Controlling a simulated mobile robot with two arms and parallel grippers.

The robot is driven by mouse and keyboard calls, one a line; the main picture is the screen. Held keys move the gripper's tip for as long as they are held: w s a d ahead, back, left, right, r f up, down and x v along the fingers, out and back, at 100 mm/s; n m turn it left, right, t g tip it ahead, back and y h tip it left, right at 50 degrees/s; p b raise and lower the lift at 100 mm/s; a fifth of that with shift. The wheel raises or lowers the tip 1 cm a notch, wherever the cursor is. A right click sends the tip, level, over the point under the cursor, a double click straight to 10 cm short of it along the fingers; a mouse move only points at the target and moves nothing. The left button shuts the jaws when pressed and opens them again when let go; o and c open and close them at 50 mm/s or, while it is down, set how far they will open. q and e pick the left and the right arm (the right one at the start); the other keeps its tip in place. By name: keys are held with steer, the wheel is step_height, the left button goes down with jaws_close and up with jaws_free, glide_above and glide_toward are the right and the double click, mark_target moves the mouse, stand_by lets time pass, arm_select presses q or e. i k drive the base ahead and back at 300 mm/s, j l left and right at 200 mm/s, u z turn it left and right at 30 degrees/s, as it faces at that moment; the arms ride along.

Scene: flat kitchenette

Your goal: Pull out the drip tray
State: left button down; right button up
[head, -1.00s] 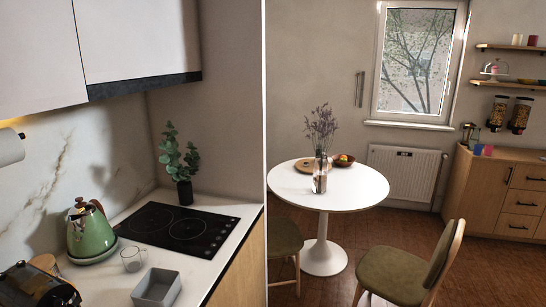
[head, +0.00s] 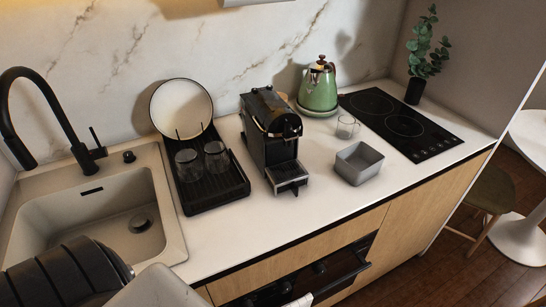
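The drip tray (head: 287,174) is a small dark tray with a light metal top. It sits at the front foot of the black coffee machine (head: 266,130), below its spout. The machine stands on the white counter with its front toward me. Part of my own arm, dark and ribbed, shows at the lower left over the sink's front edge.
A black dish rack (head: 224,191) with two glasses and a plate stands left of the machine. The counter (head: 262,222) before the machine is clear.

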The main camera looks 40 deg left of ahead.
mark_target(291, 175)
steer(key=j+u, duration=0.1)
steer(key=u, duration=1.3)
